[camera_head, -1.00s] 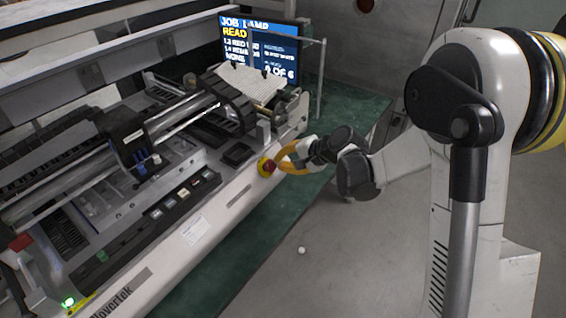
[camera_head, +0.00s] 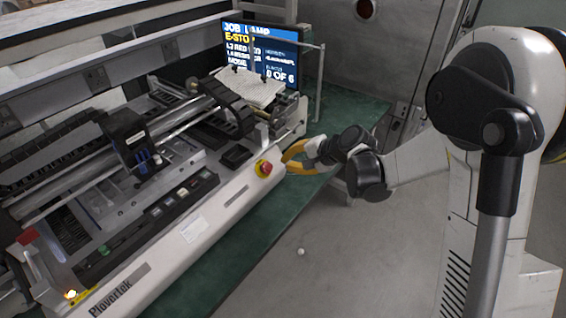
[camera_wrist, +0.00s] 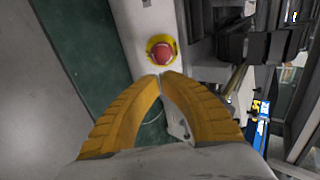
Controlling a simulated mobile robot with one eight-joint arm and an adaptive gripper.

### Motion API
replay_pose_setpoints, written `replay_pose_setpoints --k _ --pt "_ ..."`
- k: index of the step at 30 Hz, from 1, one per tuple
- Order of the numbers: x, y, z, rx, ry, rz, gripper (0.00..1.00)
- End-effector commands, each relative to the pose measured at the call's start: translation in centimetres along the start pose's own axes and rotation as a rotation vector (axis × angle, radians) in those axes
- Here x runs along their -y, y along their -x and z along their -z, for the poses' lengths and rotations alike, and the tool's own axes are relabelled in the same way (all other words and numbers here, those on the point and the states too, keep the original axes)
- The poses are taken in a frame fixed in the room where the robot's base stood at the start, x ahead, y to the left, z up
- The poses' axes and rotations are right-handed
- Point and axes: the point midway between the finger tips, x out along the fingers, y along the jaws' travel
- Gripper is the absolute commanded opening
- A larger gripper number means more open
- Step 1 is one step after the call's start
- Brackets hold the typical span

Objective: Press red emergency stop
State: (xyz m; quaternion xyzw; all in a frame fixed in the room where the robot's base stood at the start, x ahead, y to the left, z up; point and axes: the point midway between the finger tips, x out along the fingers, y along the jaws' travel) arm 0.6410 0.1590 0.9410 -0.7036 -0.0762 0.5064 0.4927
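The red emergency stop button (camera_head: 264,168) sits in a yellow surround on the machine's pale front face. In the wrist view the red button (camera_wrist: 162,54) shows just beyond the fingertips, uncovered. My gripper (camera_head: 284,160) with yellow fingers is right of the button in the head view, with a small gap between them. In the wrist view the fingertips of my gripper (camera_wrist: 160,75) meet, with nothing between them. The screen (camera_head: 264,50) behind the machine reads "E-STO" in yellow, its end cut off by a post.
The machine's long front panel (camera_head: 215,215) runs to the lower left. An orange-white lamp (camera_head: 71,294) is lit at its near corner. A small white ball (camera_head: 301,251) lies on open grey floor.

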Motion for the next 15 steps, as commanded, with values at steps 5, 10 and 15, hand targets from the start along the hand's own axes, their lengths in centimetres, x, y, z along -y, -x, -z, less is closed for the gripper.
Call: replay_pose_setpoints --k 5,10,15 --pt "0.3 4.4 0.1 -0.002 -0.002 0.0 0.0" --pt "0.2 6.9 0.1 -0.001 -0.002 0.0 0.0" --pt "0.1 7.9 0.0 0.0 0.0 0.0 0.0"
